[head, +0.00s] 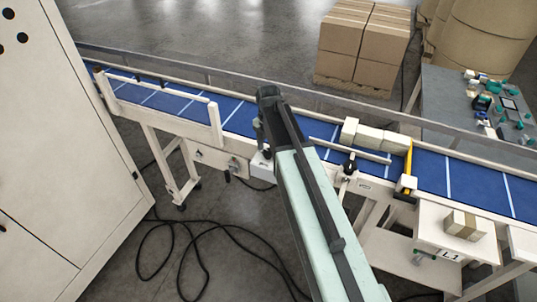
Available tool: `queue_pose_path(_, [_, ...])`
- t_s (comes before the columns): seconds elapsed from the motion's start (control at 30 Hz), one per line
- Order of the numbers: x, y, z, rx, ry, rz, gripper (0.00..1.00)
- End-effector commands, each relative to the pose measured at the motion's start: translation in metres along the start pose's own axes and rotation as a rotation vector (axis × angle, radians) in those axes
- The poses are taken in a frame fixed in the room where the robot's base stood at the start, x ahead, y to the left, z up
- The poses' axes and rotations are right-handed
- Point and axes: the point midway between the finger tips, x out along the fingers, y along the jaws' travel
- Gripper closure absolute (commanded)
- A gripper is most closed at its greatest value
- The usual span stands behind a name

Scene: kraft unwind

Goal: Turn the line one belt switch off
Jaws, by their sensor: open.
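The blue line belt (245,120) crosses the head view from upper left to right. My gripper (261,141) is dark and hangs at the near side of the belt, at the end of my pale green arm. Its jaws are small here and partly hidden by the arm. A white box (262,169) on the conveyor's near side sits just below it. A panel with small fittings (233,167) is left of that box. A black knob (350,163) shows on the near frame, right of my arm. I cannot tell which is the line one belt switch.
A shelf marked L1 (428,232) holds a small package (465,225). A white cabinet (65,160) stands at left. Black cables (185,228) lie on the floor.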

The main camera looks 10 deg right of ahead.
Motion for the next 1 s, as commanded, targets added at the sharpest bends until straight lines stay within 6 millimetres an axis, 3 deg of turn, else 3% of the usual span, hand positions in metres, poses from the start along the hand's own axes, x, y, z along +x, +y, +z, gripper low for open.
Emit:
queue_pose_path(0.13, [-0.0018, -0.0002, 0.0002, 0.001, 0.000, 0.000, 0.40])
queue_pose_path(0.17, [-0.0018, -0.0002, 0.0002, 0.001, 0.000, 0.000, 0.46])
queue_pose_path(0.37, [-0.0018, -0.0002, 0.0005, 0.001, 0.000, 0.000, 1.00])
queue_pose_path(0.67, [-0.0018, -0.0003, 0.0008, 0.035, 0.000, 0.000, 1.00])
queue_pose_path(1.0, [-0.0018, -0.0004, 0.0010, 0.253, 0.000, 0.001, 1.00])
